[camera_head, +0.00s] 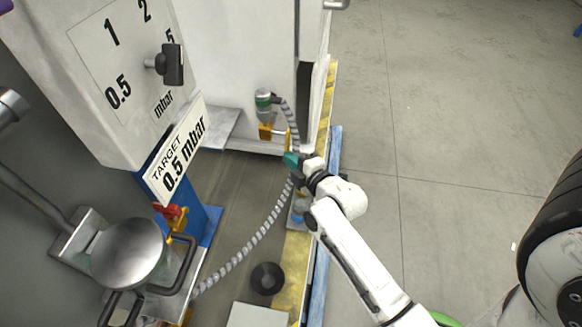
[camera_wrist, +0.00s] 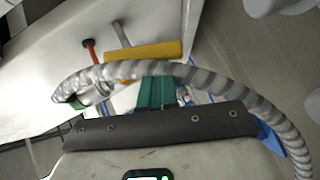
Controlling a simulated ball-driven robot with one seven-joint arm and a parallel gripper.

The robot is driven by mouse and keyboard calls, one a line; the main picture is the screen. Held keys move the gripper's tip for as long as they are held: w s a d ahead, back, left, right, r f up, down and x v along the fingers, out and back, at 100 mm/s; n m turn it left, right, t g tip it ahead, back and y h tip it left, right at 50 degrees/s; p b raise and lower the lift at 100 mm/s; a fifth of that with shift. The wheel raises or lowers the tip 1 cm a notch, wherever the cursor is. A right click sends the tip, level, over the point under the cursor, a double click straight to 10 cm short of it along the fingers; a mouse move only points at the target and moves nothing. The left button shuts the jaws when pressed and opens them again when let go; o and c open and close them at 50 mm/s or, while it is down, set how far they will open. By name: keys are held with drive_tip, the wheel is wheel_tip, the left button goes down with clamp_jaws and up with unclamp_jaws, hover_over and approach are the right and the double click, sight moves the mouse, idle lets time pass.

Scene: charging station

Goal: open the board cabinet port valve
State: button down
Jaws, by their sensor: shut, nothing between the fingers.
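The board cabinet port valve has a yellow handle (camera_head: 266,131) low on the white cabinet at the back, below a green-and-grey hose coupling (camera_head: 263,100). In the wrist view the yellow handle (camera_wrist: 145,52) lies crosswise beyond my fingers, beside a grey stem and an orange-red part. My gripper (camera_head: 291,160) is shut and empty, right of and nearer than the valve in the head view. Its teal fingers (camera_wrist: 157,92) point toward the handle in the wrist view, and I see no clear contact. A ribbed grey hose (camera_wrist: 215,82) crosses the wrist view and partly hides the fingertips.
The hose (camera_head: 255,238) runs from the coupling down to the lower left. A pressure panel with a black knob (camera_head: 173,64) and a "TARGET 0.5 mbar" sign (camera_head: 176,152) stands left. A red-handled valve (camera_head: 171,216) sits below it. Open floor (camera_head: 460,120) lies right.

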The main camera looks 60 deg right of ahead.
drive_tip(key=f+b, duration=0.1)
drive_tip(key=b, duration=0.1)
drive_tip(key=d+n+t+h+b, duration=0.1)
drive_tip(key=b, duration=0.1)
drive_tip(key=shift+w+d+f+n, duration=0.15)
drive_tip(key=shift+w+f+n, duration=0.1)
drive_tip(key=shift+f+n, duration=0.1)
drive_tip(key=shift+d+b, duration=0.2)
drive_tip(key=shift+b, duration=0.2)
